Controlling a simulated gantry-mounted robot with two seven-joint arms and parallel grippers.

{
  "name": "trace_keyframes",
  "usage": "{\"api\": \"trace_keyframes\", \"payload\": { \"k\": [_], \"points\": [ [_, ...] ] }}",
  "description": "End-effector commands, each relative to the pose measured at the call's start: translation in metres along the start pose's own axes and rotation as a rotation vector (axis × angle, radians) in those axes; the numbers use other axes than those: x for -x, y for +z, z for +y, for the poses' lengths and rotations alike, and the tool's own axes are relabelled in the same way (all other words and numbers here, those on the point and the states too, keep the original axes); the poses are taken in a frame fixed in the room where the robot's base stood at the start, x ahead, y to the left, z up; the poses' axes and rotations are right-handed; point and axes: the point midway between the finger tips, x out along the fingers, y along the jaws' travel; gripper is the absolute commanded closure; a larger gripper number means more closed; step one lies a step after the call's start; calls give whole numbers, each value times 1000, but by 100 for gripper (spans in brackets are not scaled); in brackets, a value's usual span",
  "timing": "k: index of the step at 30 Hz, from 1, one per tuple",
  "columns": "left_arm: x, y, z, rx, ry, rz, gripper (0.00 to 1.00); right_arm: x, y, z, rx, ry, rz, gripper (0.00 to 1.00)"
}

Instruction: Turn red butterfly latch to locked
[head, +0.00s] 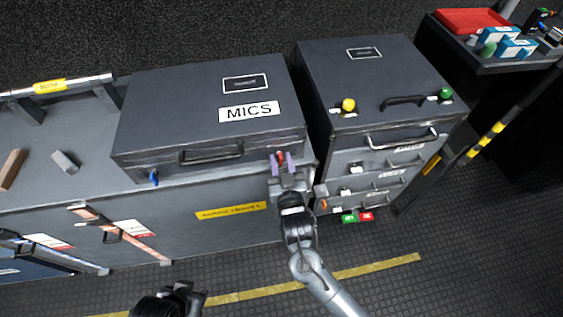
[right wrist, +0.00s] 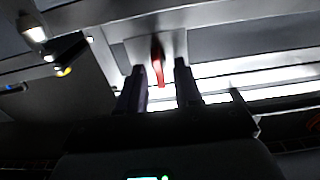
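The red butterfly latch (head: 281,157) is on the front right of the dark case labelled MICS (head: 205,105). My right gripper (head: 280,164) is in front of it, with one purple finger on each side. In the right wrist view the red latch (right wrist: 158,66) stands on a light plate, its long side roughly upright. The open fingers (right wrist: 160,85) flank it with a gap on both sides; I see no contact. My left gripper (head: 186,297) is at the bottom edge, far from the case; its opening is unclear.
A blue latch (head: 153,178) is on the case's front left and a handle (head: 212,155) is between the latches. A drawer cabinet (head: 375,110) with yellow and green knobs stands close on the right. The floor (head: 420,290) at the lower right is clear.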

Motion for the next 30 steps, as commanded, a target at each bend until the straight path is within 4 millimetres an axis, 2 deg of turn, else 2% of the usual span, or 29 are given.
{"api": "trace_keyframes", "payload": {
  "k": [1, 8, 19, 30],
  "points": [
    [0, 0, 0, 0, 0, 0, 60, 0, 0, 0, 0, 0, 0, 66],
    [0, 0, 0, -1, 0, 0, 60, 0, 0, 0, 0, 0, 0, 100],
    [5, -2, 0, -1, 0, 1, 60, 0, 0, 1, -43, 2, -2, 100],
    [23, -8, -1, -1, 0, 1, 60, 1, -1, 2, -283, 3, -3, 100]
  ]
}}
